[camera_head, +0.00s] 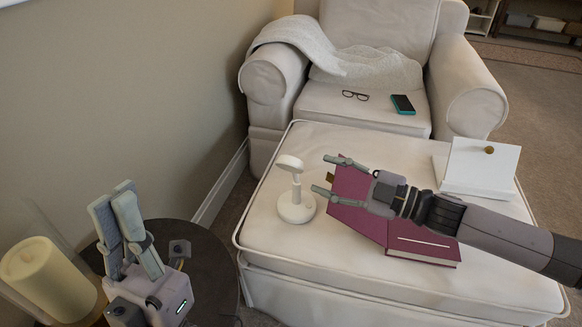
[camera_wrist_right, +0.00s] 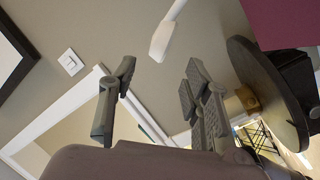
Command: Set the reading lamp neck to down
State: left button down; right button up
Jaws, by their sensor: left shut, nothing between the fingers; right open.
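The white reading lamp (camera_head: 296,208) stands on the cream ottoman (camera_head: 270,240). It has a round base, a short upright neck and a round head on top. Part of it, a pale head and thin neck (camera_wrist_right: 162,40), shows in the right wrist view, beyond and above the fingertips. My right gripper (camera_head: 332,176) is open and empty, just right of the lamp, its fingers pointing toward it with a gap between. My left gripper (camera_head: 113,193) is shut and empty over the dark round side table, well left of the lamp, fingers pointing up.
A maroon book (camera_head: 415,243) lies under my right arm on the ottoman. A white card stand (camera_head: 480,168) is at right. Behind, an armchair (camera_head: 380,45) holds glasses (camera_head: 355,95) and a phone (camera_head: 403,104). A candle (camera_head: 45,278) stands at lower left.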

aim_at(301, 167)
jog(key=b+x, duration=0.2)
jog(key=x, duration=0.6)
jog(key=shift+f, duration=0.1)
jog(key=shift+w+a, duration=0.25)
jog(key=shift+a, duration=0.2)
jog(key=shift+c, duration=0.4)
grip_shut()
